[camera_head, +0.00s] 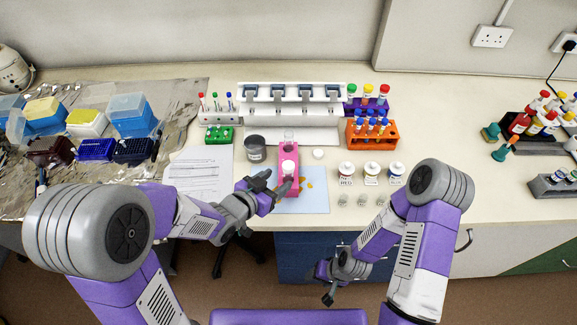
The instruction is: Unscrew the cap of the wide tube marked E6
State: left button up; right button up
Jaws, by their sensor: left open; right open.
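A pink rack (281,152) stands on the pale blue mat, with what looks like a wide tube with a white top (288,168) in its front part. I cannot read an E6 mark on it. My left gripper (276,182) is open beside the rack's front left, close to the white top; I cannot tell whether it touches. My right gripper (325,284) is open and empty, low in front of the bench edge. A small round white piece (319,154), perhaps a cap, lies on the bench right of the rack.
A grey cup (255,148) stands left of the rack. White-labelled jars (371,173) and small clear vials stand to the right. An orange tube rack (371,138) and a white stand (290,105) are behind. Printed sheets (197,178) lie left.

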aim_at(285, 173)
pick_arm(q)
jog(key=shift+w+d, duration=0.15)
jog(key=shift+x, duration=0.9)
jog(key=shift+b+x, duration=0.35)
jog(key=shift+x, duration=2.1)
jog(key=shift+w+r, duration=0.1)
jog(key=shift+c, duration=0.3)
jog(key=c, duration=0.9)
